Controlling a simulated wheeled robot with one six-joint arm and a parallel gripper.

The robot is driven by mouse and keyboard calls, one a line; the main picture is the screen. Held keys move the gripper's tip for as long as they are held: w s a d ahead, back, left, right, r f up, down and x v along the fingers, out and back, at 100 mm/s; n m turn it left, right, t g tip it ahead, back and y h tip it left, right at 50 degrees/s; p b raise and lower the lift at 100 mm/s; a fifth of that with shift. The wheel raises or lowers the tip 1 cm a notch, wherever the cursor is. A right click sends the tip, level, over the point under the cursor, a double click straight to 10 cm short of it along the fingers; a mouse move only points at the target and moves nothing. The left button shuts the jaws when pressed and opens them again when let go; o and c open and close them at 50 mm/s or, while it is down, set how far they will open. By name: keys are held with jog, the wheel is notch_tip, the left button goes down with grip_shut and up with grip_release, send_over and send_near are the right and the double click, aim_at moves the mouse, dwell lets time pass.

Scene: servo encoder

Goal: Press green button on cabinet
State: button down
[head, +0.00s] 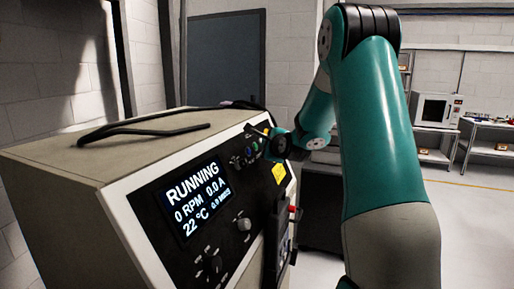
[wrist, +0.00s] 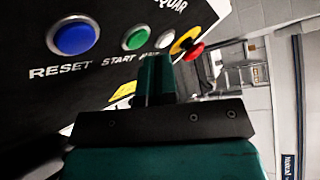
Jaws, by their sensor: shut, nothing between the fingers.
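The cabinet (head: 60,165) has a sloped black front panel with a lit display (head: 193,203) reading RUNNING, 0 RPM, 0.0 A, 22 °C. In the wrist view, the green button (wrist: 135,38), labelled START, is near the top. A blue RESET button (wrist: 74,37) is left of it and a white button (wrist: 164,41) right of it. My gripper (wrist: 155,62) is shut and empty. Its tips appear just below and right of the green button, covering part of the white button's label. I cannot tell whether they touch the panel.
A red knob on a yellow ring (wrist: 187,46) sits right of the white button. A black cable (head: 140,130) lies on the cabinet's top. Open floor (head: 475,225) lies to the right, with benches behind.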

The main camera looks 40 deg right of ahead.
jog(key=shift+s+d+r, duration=0.35)
jog(key=shift+s+r, duration=0.05)
jog(key=shift+s, duration=0.45)
jog(key=shift+s+d+r, duration=0.3)
jog(key=shift+s+r, duration=0.15)
jog(key=shift+s, duration=0.35)
jog(key=shift+s+d+r, duration=0.35)
jog(key=shift+s+r, duration=0.05)
jog(key=shift+s, duration=0.45)
